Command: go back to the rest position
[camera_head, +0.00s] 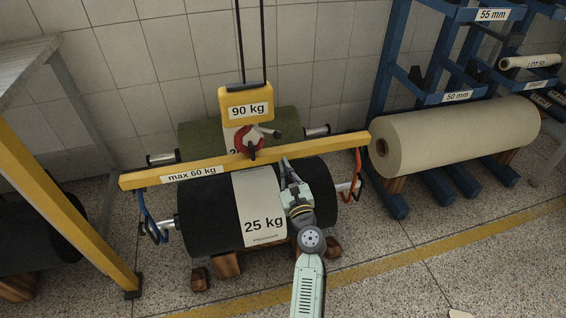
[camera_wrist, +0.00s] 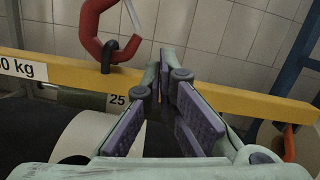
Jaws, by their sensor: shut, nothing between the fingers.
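My gripper (camera_head: 286,165) is at the yellow lifting beam in the head view, over the right part of the black roll. In the wrist view my gripper (camera_wrist: 160,92) has its purple-padded fingers shut and empty, just in front of the yellow beam (camera_wrist: 220,95). Whether it touches the beam I cannot tell. The beam (camera_head: 215,166), marked "max 60 kg", hangs from a red hook (camera_head: 243,140) under a yellow hoist block (camera_head: 248,103) marked "90 kg". The red hook (camera_wrist: 88,30) also shows upper left in the wrist view.
The black roll (camera_head: 205,218) with a "25 kg" label lies below the beam, a green roll (camera_head: 200,138) behind. A blue hook (camera_head: 150,220) and an orange hook (camera_head: 357,170) hang at the beam's ends. A blue rack (camera_head: 385,90) and beige roll (camera_head: 450,135) stand right.

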